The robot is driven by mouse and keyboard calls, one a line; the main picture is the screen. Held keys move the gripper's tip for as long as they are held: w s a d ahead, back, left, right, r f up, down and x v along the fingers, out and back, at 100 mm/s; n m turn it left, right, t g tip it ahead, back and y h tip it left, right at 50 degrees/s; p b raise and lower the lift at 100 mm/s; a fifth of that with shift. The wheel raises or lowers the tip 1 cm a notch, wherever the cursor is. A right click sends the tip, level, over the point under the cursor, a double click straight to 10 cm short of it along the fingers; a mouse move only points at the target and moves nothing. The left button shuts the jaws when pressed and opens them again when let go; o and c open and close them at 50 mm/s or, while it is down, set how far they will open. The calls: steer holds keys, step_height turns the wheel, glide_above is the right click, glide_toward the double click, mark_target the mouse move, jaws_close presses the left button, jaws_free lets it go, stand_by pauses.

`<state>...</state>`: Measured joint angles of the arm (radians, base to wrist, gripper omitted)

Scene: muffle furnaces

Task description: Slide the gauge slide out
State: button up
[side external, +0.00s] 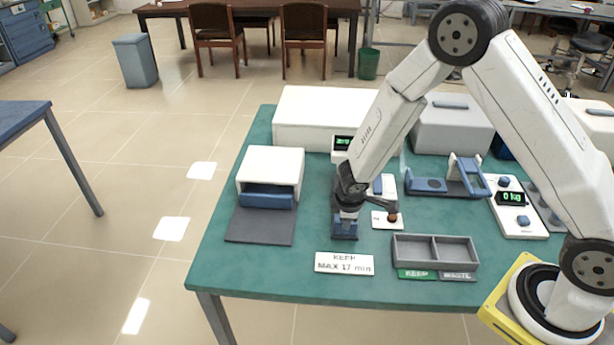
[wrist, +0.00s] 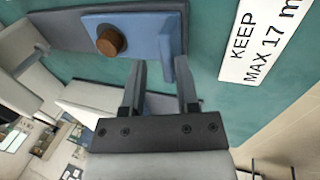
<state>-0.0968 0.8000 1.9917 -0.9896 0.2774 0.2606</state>
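A blue slide (wrist: 145,38) with a brown round knob (wrist: 111,42) lies on a grey-blue base at the top of the wrist view, with a raised blue end at its right. I take it to be the gauge slide. In the side view, a blue part (side external: 345,231) shows directly below my gripper (side external: 347,213), which hides much of it. In the wrist view my gripper (wrist: 160,75) has its two dark fingers apart, close to the raised blue end. I see no firm grip, and contact is unclear.
A white box with a blue front (side external: 268,172) stands left of my gripper. A KEEP MAX 17 min sign (side external: 344,263) lies in front, left of a grey two-compartment tray (side external: 434,238). A white card (side external: 381,222) is close on the right. The table's left front corner is clear.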

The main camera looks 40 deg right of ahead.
steer(key=shift+r, duration=1.9)
steer(key=shift+s+r, duration=0.25)
steer(key=shift+r, duration=0.15)
steer(key=s+r+m+y, duration=0.2)
steer(key=s+r+m, duration=0.7)
steer(key=s, duration=0.5)
steer(key=shift+v, duration=0.9)
